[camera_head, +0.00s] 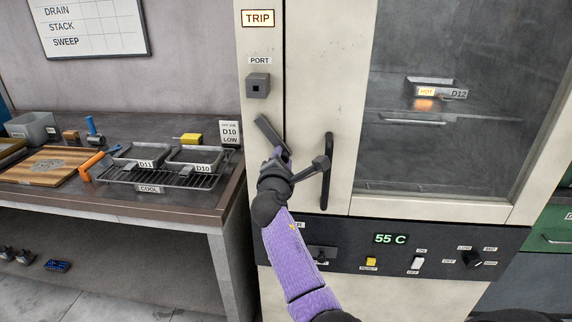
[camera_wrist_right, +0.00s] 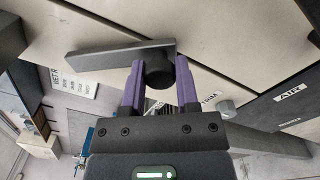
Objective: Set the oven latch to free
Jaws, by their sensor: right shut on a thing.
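The oven latch (camera_head: 270,134) is a dark grey bar on the cream oven front, left of the door handle (camera_head: 327,170). It lies at a slant, upper end to the left, across the seam by the door edge. In the right wrist view the latch bar (camera_wrist_right: 115,59) reaches left from a round black hub. My right gripper (camera_head: 279,158) is at the lower end of the latch and partly hides it. Its purple fingers (camera_wrist_right: 158,82) are shut on the latch's round hub, one on each side. My left gripper is not in view.
The oven window (camera_head: 460,70) shows a tray marked HOT, D12 (camera_head: 436,88) inside. Below is the control panel (camera_head: 345,240) reading 55 C. A bench (camera_head: 205,205) on the left holds a cooling rack (camera_head: 170,180) with two trays and tools. A PORT box (camera_head: 258,85) sits above the latch.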

